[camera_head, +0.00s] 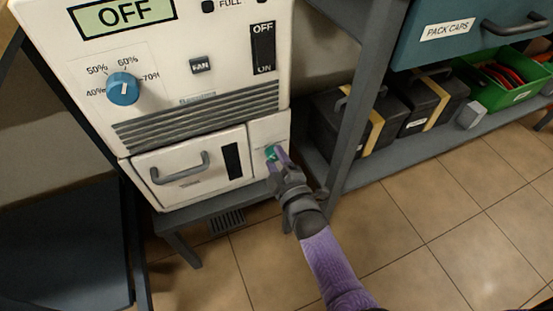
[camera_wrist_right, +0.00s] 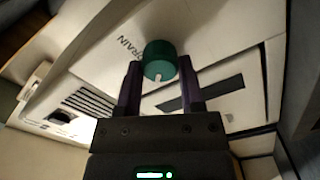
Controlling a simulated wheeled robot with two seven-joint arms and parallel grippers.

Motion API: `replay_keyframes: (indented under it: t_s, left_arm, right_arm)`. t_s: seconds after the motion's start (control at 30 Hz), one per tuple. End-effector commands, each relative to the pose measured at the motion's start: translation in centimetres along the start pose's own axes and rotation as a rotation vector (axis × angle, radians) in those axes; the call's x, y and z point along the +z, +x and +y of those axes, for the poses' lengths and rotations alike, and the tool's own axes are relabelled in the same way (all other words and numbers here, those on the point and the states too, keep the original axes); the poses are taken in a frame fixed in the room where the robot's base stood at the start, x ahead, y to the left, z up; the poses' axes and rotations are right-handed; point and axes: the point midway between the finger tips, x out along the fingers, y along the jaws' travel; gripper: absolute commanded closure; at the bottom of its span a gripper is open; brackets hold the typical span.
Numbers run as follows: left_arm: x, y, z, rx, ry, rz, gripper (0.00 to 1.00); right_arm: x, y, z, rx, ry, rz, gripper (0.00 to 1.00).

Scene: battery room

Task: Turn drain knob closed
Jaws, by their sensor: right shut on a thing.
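The drain knob is a small teal-green dial (camera_wrist_right: 158,62) on the white panel, with a pale pointer mark on its rim and the word DRAIN printed beside it in the right wrist view. In the head view the knob (camera_head: 271,153) shows at the lower right of the white machine (camera_head: 190,90), partly hidden by my fingers. My right gripper (camera_head: 277,158) is at the panel with its fingers on either side of the knob, shut on it. It also shows in the right wrist view (camera_wrist_right: 160,85). My left gripper is not in view.
A drawer with a grey handle (camera_head: 180,168) is left of the knob. A blue dial (camera_head: 123,88) and an OFF display (camera_head: 122,12) are above. A grey shelf post (camera_head: 365,95) stands close right of my gripper. Black cases and a green bin (camera_head: 505,88) sit on the shelf.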

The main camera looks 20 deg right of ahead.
Motion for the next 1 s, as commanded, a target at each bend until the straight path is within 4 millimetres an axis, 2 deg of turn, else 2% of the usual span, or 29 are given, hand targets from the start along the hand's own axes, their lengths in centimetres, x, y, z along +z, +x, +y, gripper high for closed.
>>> replay_keyframes:
  t_s: [0.67,0.7,0.83,0.87,1.0]
  left_arm:
    - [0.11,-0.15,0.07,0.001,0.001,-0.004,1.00]
    - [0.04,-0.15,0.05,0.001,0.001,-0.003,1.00]
    - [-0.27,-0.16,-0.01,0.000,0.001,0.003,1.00]
    - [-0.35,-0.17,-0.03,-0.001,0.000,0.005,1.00]
    - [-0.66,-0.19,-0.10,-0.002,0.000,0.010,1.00]
  right_arm:
    - [0.05,-0.07,-0.15,-0.004,-0.055,-0.002,1.00]
    - [0.05,-0.07,-0.15,-0.004,-0.055,-0.001,0.47]
    - [0.04,-0.05,-0.11,-0.003,-0.055,-0.001,0.20]
    - [0.03,-0.04,-0.10,-0.003,-0.055,-0.001,0.16]
    - [0.02,-0.03,-0.07,-0.002,-0.054,-0.001,0.16]
